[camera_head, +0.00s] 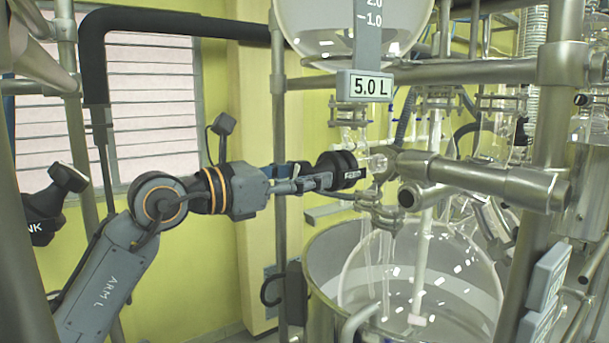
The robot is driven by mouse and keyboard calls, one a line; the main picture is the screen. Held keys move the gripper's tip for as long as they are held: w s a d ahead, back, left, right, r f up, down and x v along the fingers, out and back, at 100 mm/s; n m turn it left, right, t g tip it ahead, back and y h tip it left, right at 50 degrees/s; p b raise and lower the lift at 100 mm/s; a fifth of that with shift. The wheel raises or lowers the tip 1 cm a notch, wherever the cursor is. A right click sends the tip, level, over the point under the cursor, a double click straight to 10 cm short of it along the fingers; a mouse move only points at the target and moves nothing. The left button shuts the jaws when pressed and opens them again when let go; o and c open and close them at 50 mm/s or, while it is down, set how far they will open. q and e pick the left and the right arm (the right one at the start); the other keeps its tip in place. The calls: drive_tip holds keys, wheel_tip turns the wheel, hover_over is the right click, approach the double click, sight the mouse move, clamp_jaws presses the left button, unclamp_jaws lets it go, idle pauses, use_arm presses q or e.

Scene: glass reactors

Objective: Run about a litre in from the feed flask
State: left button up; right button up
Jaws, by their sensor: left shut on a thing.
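The feed flask (310,22) is a large clear round glass at the top, cut off by the frame edge. A grey scale strip (368,40) with marks 2.0 and 1.0 runs down its front, above a 5.0 L plate (364,86). I cannot tell its liquid level. Below its neck is a black round valve knob (348,160) with a small, partly legible label. My left gripper (326,181) reaches in from the left and is shut on this knob. The glass reactor vessel (372,262) sits below. My right gripper is not in view.
A metal bath (322,262) surrounds the vessel. Steel frame tubes (460,72) and a thick clamp bar (490,182) crowd the right side. A black pipe (180,22) bends over the shuttered window (152,90). A black handle marked NK (44,212) is at far left.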

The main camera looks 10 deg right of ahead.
use_arm(q)
drive_tip(key=shift+n, duration=0.3)
drive_tip(key=n+b, duration=0.1)
drive_tip(key=n, duration=0.1)
drive_tip(key=shift+n, duration=0.4)
drive_tip(key=n+b, duration=0.1)
drive_tip(key=n, duration=0.2)
drive_tip(key=shift+n+b, duration=0.3)
drive_tip(key=n+b, duration=0.2)
drive_tip(key=n, duration=0.3)
drive_tip(key=n+b, duration=0.2)
drive_tip(key=n, duration=0.5)
drive_tip(key=n+b, duration=0.1)
drive_tip(key=n, duration=0.2)
drive_tip(key=shift+w+f+b, duration=0.1)
drive_tip(key=shift+b, duration=0.3)
drive_tip(key=shift+n+b, duration=0.7)
drive_tip(key=shift+n, duration=1.2)
